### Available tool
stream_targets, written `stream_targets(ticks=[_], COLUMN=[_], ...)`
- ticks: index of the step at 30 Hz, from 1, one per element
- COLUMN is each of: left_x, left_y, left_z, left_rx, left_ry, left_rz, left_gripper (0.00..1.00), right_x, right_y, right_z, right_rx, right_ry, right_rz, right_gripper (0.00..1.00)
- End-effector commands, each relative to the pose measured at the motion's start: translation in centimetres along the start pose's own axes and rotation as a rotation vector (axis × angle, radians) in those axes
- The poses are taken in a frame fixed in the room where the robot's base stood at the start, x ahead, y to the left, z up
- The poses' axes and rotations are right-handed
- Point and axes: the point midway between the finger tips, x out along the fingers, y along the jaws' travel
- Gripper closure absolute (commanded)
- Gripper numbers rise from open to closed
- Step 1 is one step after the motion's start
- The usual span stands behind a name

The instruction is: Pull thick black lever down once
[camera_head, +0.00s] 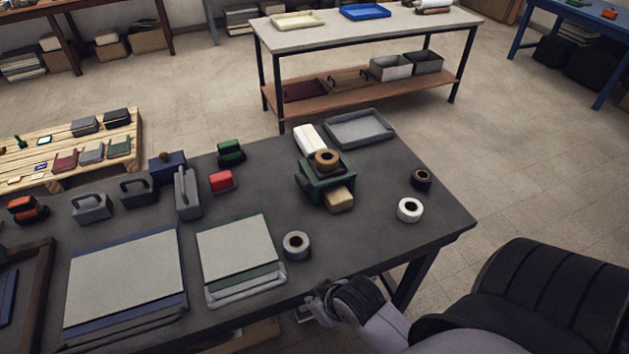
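I cannot tell for sure which part is the thick black lever. A dark grey-black device with a loop-like handle (139,190) stands on the dark table, left of a grey device with a tall upright bar (187,192). A dark green machine (322,186) holds a tan roll on top, and a dark part juts from its left side. A green and black object (230,153) lies farther back. My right gripper (318,308) is low at the table's front edge, apart from all of these; its fingers are too small to read. My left gripper is out of view.
The dark table (390,240) also bears cover stacks (125,280) and (236,247), a grey tape roll (296,245), a white roll (410,210), a red box (222,181) and a grey tray (359,128). Its right front area is mostly clear.

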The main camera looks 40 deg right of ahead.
Motion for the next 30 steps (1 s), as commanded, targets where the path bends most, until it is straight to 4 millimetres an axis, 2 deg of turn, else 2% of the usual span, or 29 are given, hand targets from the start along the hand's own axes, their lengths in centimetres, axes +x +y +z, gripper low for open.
stream_targets(ticks=[1,8,14,18,21,25,30], left_x=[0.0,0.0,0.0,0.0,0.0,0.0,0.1], left_y=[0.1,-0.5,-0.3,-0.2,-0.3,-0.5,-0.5], left_z=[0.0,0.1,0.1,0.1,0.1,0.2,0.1], left_rx=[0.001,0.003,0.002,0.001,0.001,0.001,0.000], left_ry=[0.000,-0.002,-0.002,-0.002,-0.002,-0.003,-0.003], left_rz=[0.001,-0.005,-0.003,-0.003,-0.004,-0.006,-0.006], left_gripper=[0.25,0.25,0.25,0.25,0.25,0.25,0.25], right_x=[-0.1,0.6,0.5,-0.6,-2.0,-3.7,-5.0], right_y=[0.6,2.6,5.5,9.0,11.9,14.8,16.8], right_z=[-1.7,-6.1,-10.7,-14.7,-16.9,-18.5,-19.1], right_rx=[0.021,0.084,0.158,0.241,0.302,0.364,0.402], right_ry=[0.057,0.236,0.435,0.643,0.793,0.937,1.031], right_rz=[0.004,0.020,0.053,0.102,0.152,0.211,0.256], right_gripper=[1.00,1.00,1.00,1.00,1.00,1.00,1.00])
